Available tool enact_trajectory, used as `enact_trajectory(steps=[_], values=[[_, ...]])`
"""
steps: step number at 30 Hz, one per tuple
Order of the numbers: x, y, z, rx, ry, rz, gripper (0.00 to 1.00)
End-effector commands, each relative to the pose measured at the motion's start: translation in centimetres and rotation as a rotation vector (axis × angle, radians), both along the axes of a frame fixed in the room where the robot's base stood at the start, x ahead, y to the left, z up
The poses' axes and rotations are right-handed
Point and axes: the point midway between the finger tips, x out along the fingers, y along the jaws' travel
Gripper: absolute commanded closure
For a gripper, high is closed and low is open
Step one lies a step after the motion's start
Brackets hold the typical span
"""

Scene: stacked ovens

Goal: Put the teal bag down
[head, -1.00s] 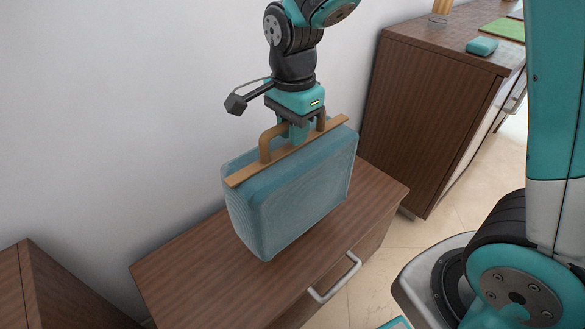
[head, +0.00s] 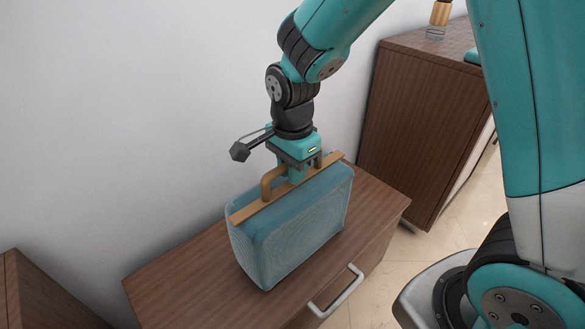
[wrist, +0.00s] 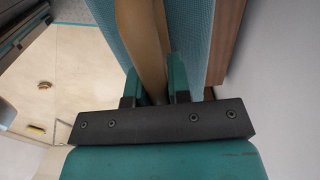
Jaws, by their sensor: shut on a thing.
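The teal bag (head: 296,232) has a tan bar and handle (head: 268,184) along its top. It is upright over the low wooden cabinet (head: 180,288), close to its top; I cannot tell whether its base touches. My gripper (head: 297,175) points down from above and is shut on the bag's handle. In the wrist view the tan handle (wrist: 142,45) runs between my two teal fingers (wrist: 156,92), with the bag's teal side (wrist: 196,40) beyond.
The low cabinet has a drawer with a pale handle (head: 338,290). A taller wooden cabinet (head: 415,125) stands at the right, with a tan-topped item (head: 439,14) on it. Another wooden piece (head: 40,295) is at the lower left. A plain wall is behind.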

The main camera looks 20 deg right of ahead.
Motion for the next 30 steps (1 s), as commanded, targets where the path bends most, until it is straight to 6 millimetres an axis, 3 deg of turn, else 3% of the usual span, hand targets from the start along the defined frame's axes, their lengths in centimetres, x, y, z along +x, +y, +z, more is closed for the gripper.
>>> enact_trajectory(steps=[1, 3, 4, 14, 30], values=[[0.0, 0.0, -0.1, 0.000, 0.001, 0.000, 0.75], [0.0, 0.0, -0.1, 0.000, 0.001, 0.000, 0.59], [0.0, 0.0, -0.1, 0.000, 0.001, 0.000, 0.56], [0.0, 0.0, 0.5, 0.000, -0.001, 0.000, 0.56], [0.0, 0.0, 10.8, 0.001, -0.002, 0.000, 0.56]])
